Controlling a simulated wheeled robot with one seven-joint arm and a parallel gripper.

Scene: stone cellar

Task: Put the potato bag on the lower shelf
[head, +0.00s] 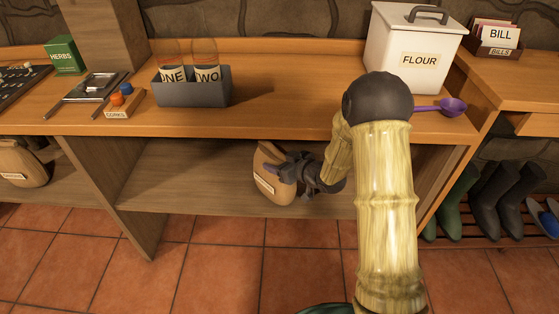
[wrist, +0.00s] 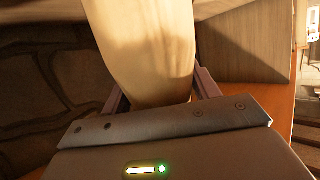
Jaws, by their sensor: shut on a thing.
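A tan bag (head: 273,180) with a white label is at the lower shelf (head: 185,180), under the counter; I take it for the potato bag, though its label is too small to read. The bag is tilted, its top leaning left. My gripper (head: 287,166) is shut on it from the right side. In the wrist view the bag (wrist: 145,50) fills the space between the fingers of my gripper (wrist: 160,92). I cannot tell whether the bag's base touches the shelf board. My arm hides the right part of the shelf.
Another tan bag (head: 22,165) sits in the left bay beyond an upright panel (head: 120,190). The counter (head: 285,100) above holds a grey bottle box (head: 193,92), a flour bin (head: 412,45) and a purple scoop (head: 445,106). Boots (head: 495,198) stand at right. The shelf left of the held bag is clear.

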